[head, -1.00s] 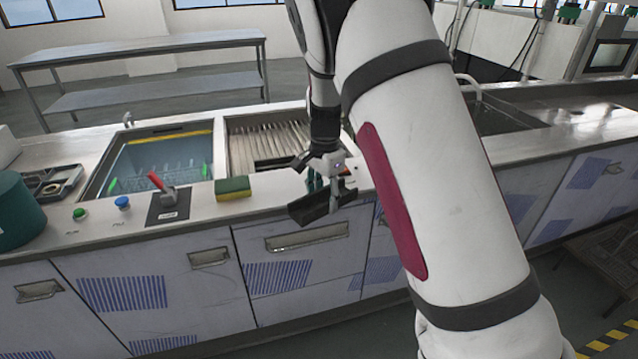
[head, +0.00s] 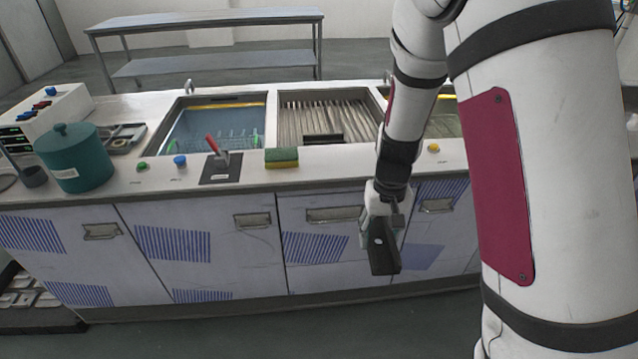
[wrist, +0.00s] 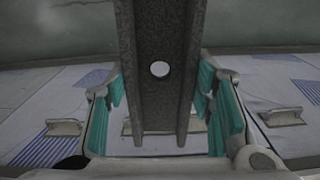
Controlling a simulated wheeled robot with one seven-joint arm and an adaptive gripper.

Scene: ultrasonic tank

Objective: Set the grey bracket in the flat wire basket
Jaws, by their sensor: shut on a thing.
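The grey bracket (head: 385,258) is a dark channel-shaped piece, hanging in front of the cabinet doors below the counter edge. My gripper (head: 380,226) is shut on its upper end. In the wrist view, the bracket (wrist: 160,100) runs up the middle with a round hole in its web, between the teal finger pads of my gripper (wrist: 165,105). A pale wire basket with green ends (head: 222,138) seems to sit in the blue left tank; I cannot tell whether it is the flat one.
The counter's middle basin (head: 320,112) has pale slats and a small dark piece at its front. A red-handled lever (head: 215,150), a sponge (head: 282,157) and a teal pot (head: 75,158) stand along the counter. Floor in front is clear.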

